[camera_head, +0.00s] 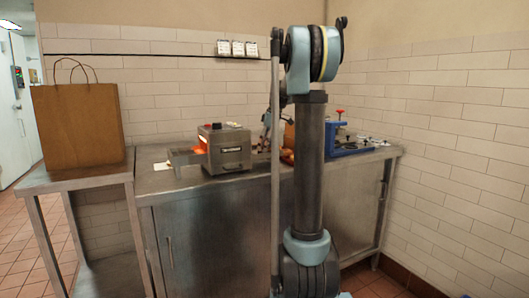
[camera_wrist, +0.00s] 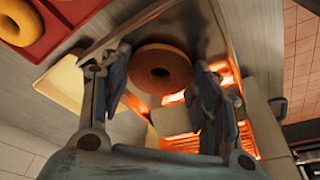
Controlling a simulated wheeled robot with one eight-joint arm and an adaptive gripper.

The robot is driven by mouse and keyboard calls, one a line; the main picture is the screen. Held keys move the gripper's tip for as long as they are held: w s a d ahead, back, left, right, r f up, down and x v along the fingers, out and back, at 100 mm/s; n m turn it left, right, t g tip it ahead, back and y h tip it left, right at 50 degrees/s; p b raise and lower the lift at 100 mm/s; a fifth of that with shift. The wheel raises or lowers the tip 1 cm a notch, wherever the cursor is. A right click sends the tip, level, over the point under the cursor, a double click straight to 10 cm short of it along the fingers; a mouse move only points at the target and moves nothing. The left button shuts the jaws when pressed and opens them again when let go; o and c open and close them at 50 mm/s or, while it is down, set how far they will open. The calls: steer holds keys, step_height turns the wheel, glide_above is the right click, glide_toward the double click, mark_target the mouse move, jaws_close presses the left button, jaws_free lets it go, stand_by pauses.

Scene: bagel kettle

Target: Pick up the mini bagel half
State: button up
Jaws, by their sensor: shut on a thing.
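In the wrist view my gripper (camera_wrist: 161,78) is shut on the mini bagel half (camera_wrist: 181,61), a brown ring with a dark centre hole held between its two fingers. The bagel half faces the camera. In the head view my gripper (camera_head: 267,128) is small and partly hidden behind my arm, to the right of the toaster. The bagel half cannot be made out clearly there.
A boxy metal toaster (camera_head: 224,151) with an orange glow stands on the steel counter (camera_head: 215,196). A blue device (camera_head: 352,149) stands on the right. A red tray (camera_wrist: 52,38) holds other bagels. A paper bag (camera_head: 78,125) stands at left.

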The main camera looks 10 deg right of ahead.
step_height(320, 180, up, 10)
stand_by(0.6)
steer(key=shift+s, duration=0.1)
